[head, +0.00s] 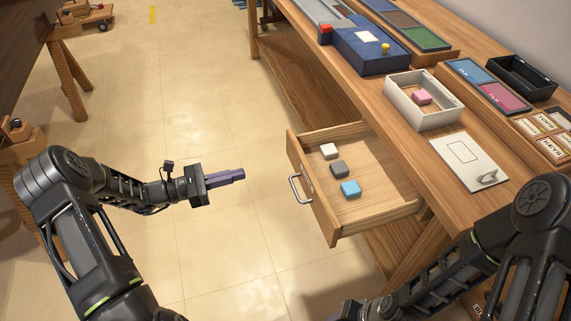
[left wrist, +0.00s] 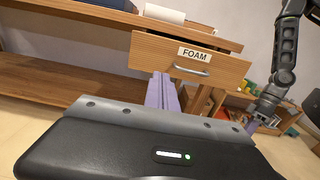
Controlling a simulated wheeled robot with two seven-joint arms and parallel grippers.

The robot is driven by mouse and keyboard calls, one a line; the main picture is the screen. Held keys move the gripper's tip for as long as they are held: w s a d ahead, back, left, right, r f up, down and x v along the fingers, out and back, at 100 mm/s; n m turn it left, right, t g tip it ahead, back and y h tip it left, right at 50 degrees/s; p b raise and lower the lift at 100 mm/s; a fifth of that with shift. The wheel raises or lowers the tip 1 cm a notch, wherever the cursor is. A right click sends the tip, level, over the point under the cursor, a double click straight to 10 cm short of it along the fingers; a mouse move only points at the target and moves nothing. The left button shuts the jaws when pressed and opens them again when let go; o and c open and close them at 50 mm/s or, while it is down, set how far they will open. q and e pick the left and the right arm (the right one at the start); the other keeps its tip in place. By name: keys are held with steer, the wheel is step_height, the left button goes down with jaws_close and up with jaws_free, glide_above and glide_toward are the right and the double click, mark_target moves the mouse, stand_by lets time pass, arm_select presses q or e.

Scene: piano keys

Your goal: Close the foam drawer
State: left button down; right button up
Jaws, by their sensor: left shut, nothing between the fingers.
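The wooden foam drawer (head: 375,198) is pulled out of the bench in the head view. It holds a white block (head: 329,151), a dark grey block (head: 338,169) and a blue block (head: 350,189). Its metal handle (head: 298,189) faces my left gripper. In the left wrist view the drawer front (left wrist: 150,50) carries a FOAM label (left wrist: 195,54), with the handle (left wrist: 190,71) below it. My left gripper (head: 241,175) has purple fingers, shut and empty, left of the handle and apart from it.
The wooden bench top (head: 400,146) carries an off-white box (head: 398,115) with a pink block (head: 421,96), a white lid-like panel (head: 466,163) and several trays. The tiled floor (head: 215,110) left of the drawer is clear.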

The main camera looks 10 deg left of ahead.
mark_target(356, 153)
arm_select(q)
steer(key=p+x, duration=0.1)
steer(key=x, duration=1.3)
steer(key=shift+d, duration=0.15)
steer(key=b+x, duration=0.8)
steer(key=x, duration=1.4)
steer(key=shift+w+d+f+b, duration=0.15)
steer(key=shift+d+b, duration=0.05)
steer(key=shift+b, duration=0.1)
steer(key=shift+w+d, duration=0.3)
steer(key=shift+d, duration=0.15)
steer(key=shift+r, duration=0.35)
steer(key=shift+r, duration=0.1)
